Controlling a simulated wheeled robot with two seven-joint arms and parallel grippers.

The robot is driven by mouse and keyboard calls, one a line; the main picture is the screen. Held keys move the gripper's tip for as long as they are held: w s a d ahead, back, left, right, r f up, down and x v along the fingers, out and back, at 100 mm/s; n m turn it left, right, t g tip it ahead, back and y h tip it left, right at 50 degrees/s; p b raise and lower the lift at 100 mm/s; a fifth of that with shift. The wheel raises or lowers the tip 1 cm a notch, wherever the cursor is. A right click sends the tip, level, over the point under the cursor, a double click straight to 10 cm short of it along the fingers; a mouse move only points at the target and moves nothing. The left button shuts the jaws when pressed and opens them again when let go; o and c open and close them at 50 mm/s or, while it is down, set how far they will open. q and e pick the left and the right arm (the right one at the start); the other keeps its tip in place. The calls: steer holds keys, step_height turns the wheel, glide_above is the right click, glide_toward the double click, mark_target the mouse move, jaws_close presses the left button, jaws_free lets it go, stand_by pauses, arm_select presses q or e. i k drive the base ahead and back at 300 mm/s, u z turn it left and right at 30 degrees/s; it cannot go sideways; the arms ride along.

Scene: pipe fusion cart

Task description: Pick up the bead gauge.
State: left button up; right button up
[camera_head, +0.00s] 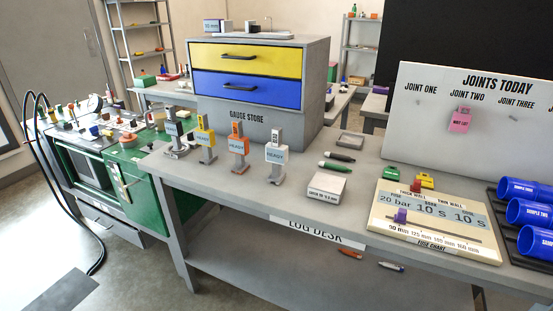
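I cannot pick out the bead gauge for certain. A grey cabinet labelled GAUGE STORE (318,80) stands on the desk, with a yellow drawer (245,60) above a blue drawer (243,89). Both drawers look shut, so their contents are hidden. Small items, including a labelled block (213,26), sit on the cabinet top, too small to identify. In front stand several upright pieces with READY labels: a dark one (175,134), a yellow one (206,140), an orange one (238,147) and a grey one (276,155). Neither of my grippers is in view.
The log desk (230,188) also holds a pale labelled box (327,187), dark pens (338,157), a fuse chart board (438,222) and blue pipe pieces (524,189) in a rack. A joints board (470,110) stands behind. A green cart (130,165) is left.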

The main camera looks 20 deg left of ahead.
mark_target(276, 153)
steer(key=z, duration=0.5)
steer(key=k, duration=0.6)
steer(key=i, duration=0.7)
steer(key=u, duration=1.4)
steer(key=i, duration=0.65)
steer(key=u, duration=0.75)
